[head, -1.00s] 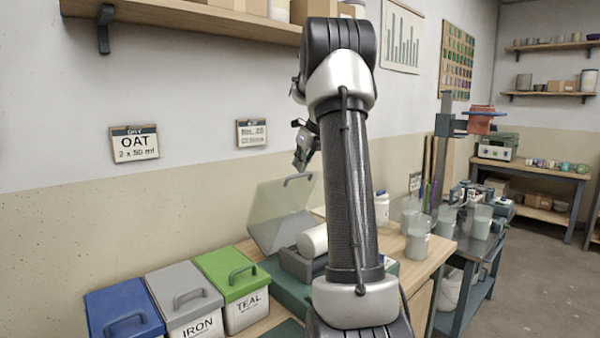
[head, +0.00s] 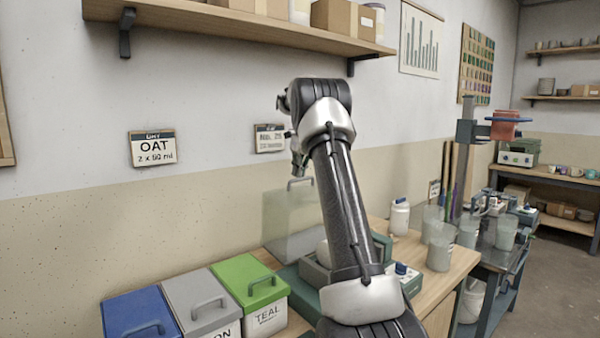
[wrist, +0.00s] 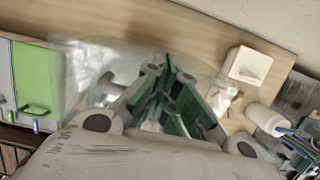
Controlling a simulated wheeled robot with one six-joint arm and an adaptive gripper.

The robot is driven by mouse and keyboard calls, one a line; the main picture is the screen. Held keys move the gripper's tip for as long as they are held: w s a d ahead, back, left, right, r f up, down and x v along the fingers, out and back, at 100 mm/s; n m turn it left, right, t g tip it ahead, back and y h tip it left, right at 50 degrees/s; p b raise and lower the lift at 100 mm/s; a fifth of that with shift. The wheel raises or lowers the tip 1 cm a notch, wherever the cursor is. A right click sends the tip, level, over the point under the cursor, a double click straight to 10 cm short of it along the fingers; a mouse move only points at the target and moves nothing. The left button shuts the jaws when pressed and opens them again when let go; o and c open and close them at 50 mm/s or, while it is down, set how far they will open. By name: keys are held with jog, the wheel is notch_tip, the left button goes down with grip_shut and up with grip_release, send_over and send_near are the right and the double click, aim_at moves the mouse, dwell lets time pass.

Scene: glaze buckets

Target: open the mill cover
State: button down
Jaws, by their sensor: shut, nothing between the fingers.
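The mill (head: 313,272) is a grey and teal body on the bench, partly hidden behind my arm. Its clear cover (head: 283,222) stands raised at the back, near upright, with a grey handle (head: 300,183) at its top edge. A white rounded part of the mill shows beside my arm. My gripper (head: 300,165) appears just above the handle in the head view; I cannot tell if it touches. In the wrist view my gripper (wrist: 165,85) has its fingers together and empty, with the clear cover (wrist: 85,65) seen behind them.
Lidded bins in blue (head: 140,315), grey (head: 200,295) and green (head: 250,280) stand left of the mill. A white jar (head: 399,218) and clear cups (head: 440,250) stand to the right. A wall shelf (head: 230,25) with boxes hangs above.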

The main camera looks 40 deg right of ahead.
jog(key=v, duration=1.2)
jog(key=shift+s, duration=0.15)
